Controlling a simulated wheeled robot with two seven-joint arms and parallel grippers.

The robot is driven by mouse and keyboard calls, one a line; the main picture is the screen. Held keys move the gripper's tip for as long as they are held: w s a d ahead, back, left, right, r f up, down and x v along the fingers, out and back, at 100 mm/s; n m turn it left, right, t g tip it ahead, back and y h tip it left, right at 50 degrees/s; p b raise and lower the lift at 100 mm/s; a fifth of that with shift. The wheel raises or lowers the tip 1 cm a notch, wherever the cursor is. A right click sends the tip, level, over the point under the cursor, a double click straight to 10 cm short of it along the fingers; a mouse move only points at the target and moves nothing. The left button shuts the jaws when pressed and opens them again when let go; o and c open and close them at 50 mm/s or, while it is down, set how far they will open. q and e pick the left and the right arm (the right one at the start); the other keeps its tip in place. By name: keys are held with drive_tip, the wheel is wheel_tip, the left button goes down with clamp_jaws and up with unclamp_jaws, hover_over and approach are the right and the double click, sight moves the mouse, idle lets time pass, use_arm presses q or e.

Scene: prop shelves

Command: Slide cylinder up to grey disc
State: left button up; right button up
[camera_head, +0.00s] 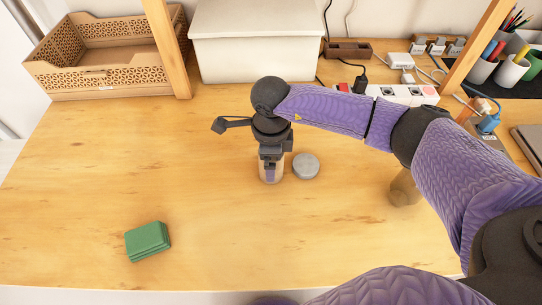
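A pale tan cylinder (270,180) stands upright on the wooden table near the middle of the head view. My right gripper (270,168) points down over it, with one finger lying against its near face. The gripper looks shut on the cylinder; its far finger is hidden. The round grey disc (306,166) lies flat on the table just right of the cylinder, with a narrow gap or bare contact between them; I cannot tell which. My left gripper is not in view.
A brown cylinder-like object (404,188) stands partly hidden under my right arm. A green block (148,241) lies at the front left. A wooden crate (60,92), white box (258,72) and power strip (405,97) are at the back.

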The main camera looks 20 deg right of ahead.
wheel_tip(320, 180, up, 8)
drive_tip(key=shift+r+p, duration=0.25)
drive_tip(key=shift+p, duration=0.85)
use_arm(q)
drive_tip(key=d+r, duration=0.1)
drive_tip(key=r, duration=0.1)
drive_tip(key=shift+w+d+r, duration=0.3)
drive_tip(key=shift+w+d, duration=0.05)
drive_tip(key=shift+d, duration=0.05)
use_arm(e)
drive_tip(key=shift+r, duration=0.45)
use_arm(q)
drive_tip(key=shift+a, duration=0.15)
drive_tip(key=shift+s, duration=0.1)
use_arm(e)
drive_tip(key=shift+f, duration=0.1)
